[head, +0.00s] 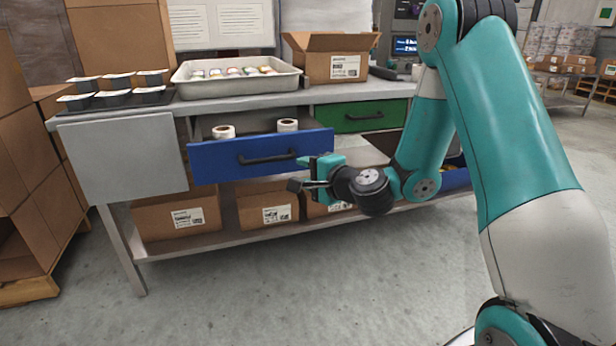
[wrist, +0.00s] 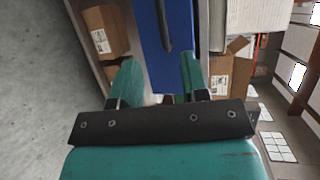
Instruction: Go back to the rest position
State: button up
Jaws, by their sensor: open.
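My gripper (head: 304,173) is in front of the blue drawer (head: 230,160), near the right end of its front. In the wrist view, my gripper (wrist: 155,80) shows two teal fingers spread apart with nothing held between them. The blue drawer (wrist: 170,35) appears there beyond the fingers, with its dark handle. In the head view the blue drawer is pulled out, and two white rolls (head: 224,131) show inside it. I cannot tell whether a finger touches the drawer front.
The workbench (head: 340,93) bears a grey tray (head: 235,85) of small containers, black-based cups (head: 118,82) and an open carton (head: 330,62). A green drawer (head: 363,116) looks shut. Cardboard boxes (head: 178,216) fill the lower shelf. The grey floor (head: 300,290) in front is clear.

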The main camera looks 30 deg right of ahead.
jog(key=shift+s+d+r, duration=0.1)
jog(key=shift+s+d, duration=0.15)
jog(key=shift+s, duration=0.35)
jog(key=s+a+r+n+g+y, duration=0.35)
jog(key=s+a+n, duration=0.3)
jog(key=a, duration=0.25)
jog(key=s+a+r+n+g+y, duration=0.25)
jog(key=s+a+n+g, duration=0.25)
jog(key=a+n, duration=0.3)
jog(key=s+d+n+g+h, duration=0.2)
jog(key=s+n+g+h, duration=0.45)
jog(key=s, duration=1.35)
notch_tip(320, 180, up, 25)
jog(key=w+n+y+p, duration=0.1)
jog(key=n+p, duration=0.1)
jog(key=p, duration=2.2)
jog(key=shift+a+g+p, duration=0.3)
jog(key=shift+p, duration=0.1)
